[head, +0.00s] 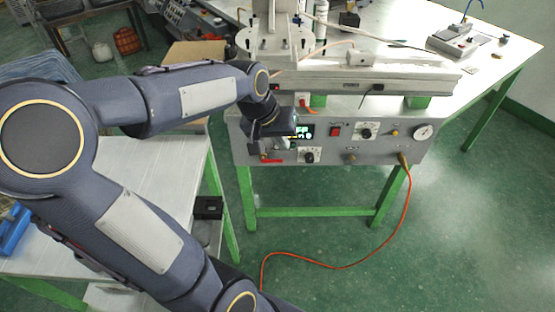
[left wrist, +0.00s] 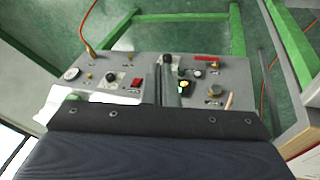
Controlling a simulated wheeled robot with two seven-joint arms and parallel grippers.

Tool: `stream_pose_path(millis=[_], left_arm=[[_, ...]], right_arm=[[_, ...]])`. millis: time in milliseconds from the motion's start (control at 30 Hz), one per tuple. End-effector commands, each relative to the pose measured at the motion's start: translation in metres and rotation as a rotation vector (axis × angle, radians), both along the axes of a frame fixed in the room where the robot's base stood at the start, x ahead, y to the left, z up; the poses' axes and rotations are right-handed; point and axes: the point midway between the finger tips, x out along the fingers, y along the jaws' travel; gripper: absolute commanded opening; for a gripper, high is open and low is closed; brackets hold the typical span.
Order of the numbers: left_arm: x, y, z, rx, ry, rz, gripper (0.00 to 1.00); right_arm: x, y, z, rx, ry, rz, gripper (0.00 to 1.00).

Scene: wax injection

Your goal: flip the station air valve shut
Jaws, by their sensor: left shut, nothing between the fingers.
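The control panel (head: 340,145) is the grey front of the wax station. A red lever (head: 271,160), which looks like the air valve's handle, lies about level at the panel's lower left. It also shows in the left wrist view (left wrist: 206,58), to the right of the fingers. My left gripper (head: 284,144) is in front of the panel's left part, close to the lever and partly covering that end. In the left wrist view its fingers (left wrist: 166,84) are together and empty, pointing toward a black knob. Contact with the lever cannot be told. My right gripper is not in view.
A white side table (head: 170,165) stands left. Open green floor lies in front.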

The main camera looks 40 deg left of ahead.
Motion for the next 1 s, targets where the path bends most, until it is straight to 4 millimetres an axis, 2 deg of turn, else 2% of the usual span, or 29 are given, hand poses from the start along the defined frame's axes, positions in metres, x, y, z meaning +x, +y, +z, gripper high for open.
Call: stream_pose_path(millis=[33, 100, 200, 333, 500, 867, 1000], left_arm=[[0.027, 0.02, -0.026, 0.025, 0.039, 0.044, 0.0], [0.058, 0.047, -0.05, 0.063, 0.074, 0.104, 0.0], [0.094, 0.078, -0.085, 0.119, 0.112, 0.172, 0.0], [0.124, 0.107, -0.122, 0.177, 0.145, 0.226, 0.0], [0.14, 0.123, -0.144, 0.215, 0.161, 0.256, 0.0], [0.142, 0.124, -0.146, 0.22, 0.162, 0.258, 0.0], [0.144, 0.125, -0.154, 0.219, 0.164, 0.258, 0.0]], right_arm=[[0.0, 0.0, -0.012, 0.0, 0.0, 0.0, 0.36], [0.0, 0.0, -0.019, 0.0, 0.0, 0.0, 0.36], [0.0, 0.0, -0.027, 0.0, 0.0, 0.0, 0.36], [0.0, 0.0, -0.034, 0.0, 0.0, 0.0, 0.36], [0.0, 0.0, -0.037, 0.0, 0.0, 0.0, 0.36], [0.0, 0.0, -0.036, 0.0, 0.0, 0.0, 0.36], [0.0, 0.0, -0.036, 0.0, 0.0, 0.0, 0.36]])
